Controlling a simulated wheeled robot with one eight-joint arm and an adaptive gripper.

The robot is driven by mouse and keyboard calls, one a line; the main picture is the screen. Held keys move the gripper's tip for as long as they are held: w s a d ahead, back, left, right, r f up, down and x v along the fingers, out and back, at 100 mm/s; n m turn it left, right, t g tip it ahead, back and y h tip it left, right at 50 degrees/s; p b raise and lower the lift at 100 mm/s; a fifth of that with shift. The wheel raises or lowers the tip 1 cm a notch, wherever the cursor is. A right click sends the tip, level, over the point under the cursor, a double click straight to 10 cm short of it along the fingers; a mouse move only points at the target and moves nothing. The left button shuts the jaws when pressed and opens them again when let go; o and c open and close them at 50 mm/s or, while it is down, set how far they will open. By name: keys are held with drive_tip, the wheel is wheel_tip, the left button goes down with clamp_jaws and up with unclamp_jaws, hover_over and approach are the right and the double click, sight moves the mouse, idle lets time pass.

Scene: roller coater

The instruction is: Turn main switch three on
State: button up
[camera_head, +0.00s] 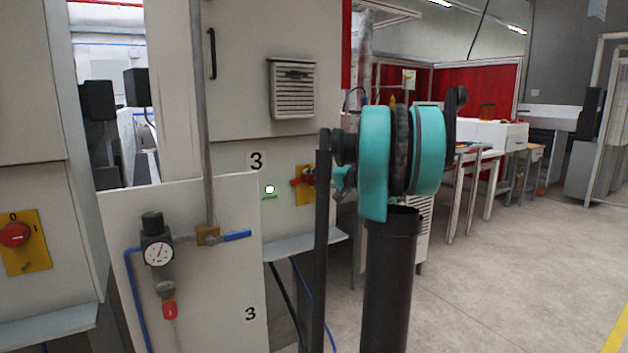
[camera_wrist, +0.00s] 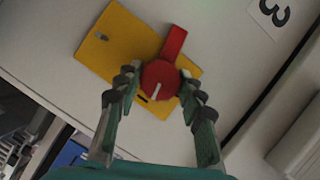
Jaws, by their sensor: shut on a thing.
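Main switch three is a red rotary knob with a handle on a yellow plate. The knob (camera_wrist: 160,80) and the plate (camera_wrist: 108,42) fill the middle of the wrist view, tilted in the picture. In the head view the knob (camera_head: 301,181) shows beside the plate's visible part (camera_head: 311,196), partly covered by my arm. My gripper (camera_wrist: 157,84) has one finger on each side of the knob and is shut on it. The knob's white pointer line is visible, and its red handle points up and right in the wrist view. The fingertips are largely hidden in the head view.
A panel with a gauge (camera_head: 159,253) and blue valve handle (camera_head: 236,235) stands in front. Another red switch (camera_head: 14,234) is far left. Floor (camera_head: 500,290) is clear on the right.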

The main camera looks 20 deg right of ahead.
drive_tip(key=shift+f+m+y, duration=0.1)
drive_tip(key=shift+m+y, duration=0.4)
drive_tip(key=shift+m, duration=0.5)
drive_tip(key=o, duration=1.2)
drive_tip(key=shift+c, duration=0.2)
drive_tip(key=shift+d, duration=0.1)
drive_tip(key=v, duration=1.2)
drive_tip(key=shift+f, duration=0.2)
drive_tip(key=shift+s, duration=0.1)
